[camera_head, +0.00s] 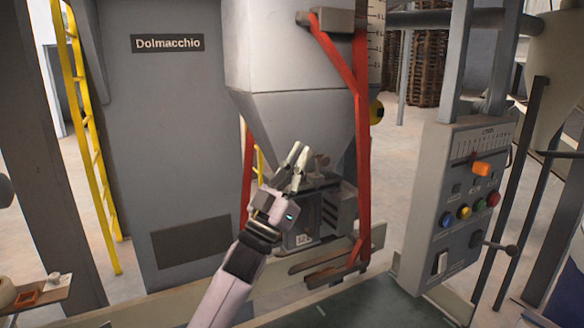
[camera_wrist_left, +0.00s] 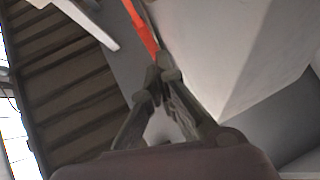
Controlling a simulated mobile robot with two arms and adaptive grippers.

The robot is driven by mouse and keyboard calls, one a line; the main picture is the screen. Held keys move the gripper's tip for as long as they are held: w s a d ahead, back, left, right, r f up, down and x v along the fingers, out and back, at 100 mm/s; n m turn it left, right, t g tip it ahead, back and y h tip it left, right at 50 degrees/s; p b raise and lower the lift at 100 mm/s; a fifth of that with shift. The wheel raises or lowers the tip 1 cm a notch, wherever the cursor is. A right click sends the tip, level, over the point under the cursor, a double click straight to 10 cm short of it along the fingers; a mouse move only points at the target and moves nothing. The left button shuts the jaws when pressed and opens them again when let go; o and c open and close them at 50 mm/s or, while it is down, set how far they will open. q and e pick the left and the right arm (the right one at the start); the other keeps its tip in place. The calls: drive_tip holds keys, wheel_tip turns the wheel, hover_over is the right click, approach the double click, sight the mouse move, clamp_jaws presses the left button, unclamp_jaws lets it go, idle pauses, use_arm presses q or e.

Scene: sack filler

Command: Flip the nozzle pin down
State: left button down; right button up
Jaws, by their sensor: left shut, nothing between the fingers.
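My left gripper (camera_head: 297,158) is in front of the lower cone of the pale hopper (camera_head: 295,115), just above the dark nozzle unit (camera_head: 340,205). Its fingers are shut with nothing between them. In the left wrist view the fingertips (camera_wrist_left: 165,77) come together with the pale hopper wall (camera_wrist_left: 220,50) close behind and to the right. A small brownish knob-like part (camera_head: 321,160) shows just right of the fingers; I cannot tell whether it is the nozzle pin. The gripper hides part of the hopper outlet. My right gripper is not in view.
Red frame bars (camera_head: 362,150) flank the hopper. A grey control panel (camera_head: 455,200) with coloured buttons and an orange switch stands to the right. A grey cabinet (camera_head: 165,110) and a yellow ladder (camera_head: 85,130) are at left. A dark green surface (camera_head: 365,305) lies below.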

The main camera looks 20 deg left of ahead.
sight(315, 158)
use_arm(q)
drive_tip(key=w, duration=0.1)
drive_tip(key=w+d+p, duration=0.1)
drive_tip(key=w+p, duration=0.1)
drive_tip(key=w, duration=0.1)
drive_tip(key=shift+d+f, duration=0.25)
drive_tip(key=shift+f, duration=0.25)
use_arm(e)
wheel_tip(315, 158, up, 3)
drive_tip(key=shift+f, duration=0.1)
use_arm(q)
wheel_tip(315, 158, down, 4)
drive_tip(key=b, duration=0.2)
drive_tip(key=shift+b, duration=0.4)
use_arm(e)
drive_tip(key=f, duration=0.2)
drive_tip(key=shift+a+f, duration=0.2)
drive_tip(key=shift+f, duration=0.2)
use_arm(q)
drive_tip(key=shift+r, duration=0.25)
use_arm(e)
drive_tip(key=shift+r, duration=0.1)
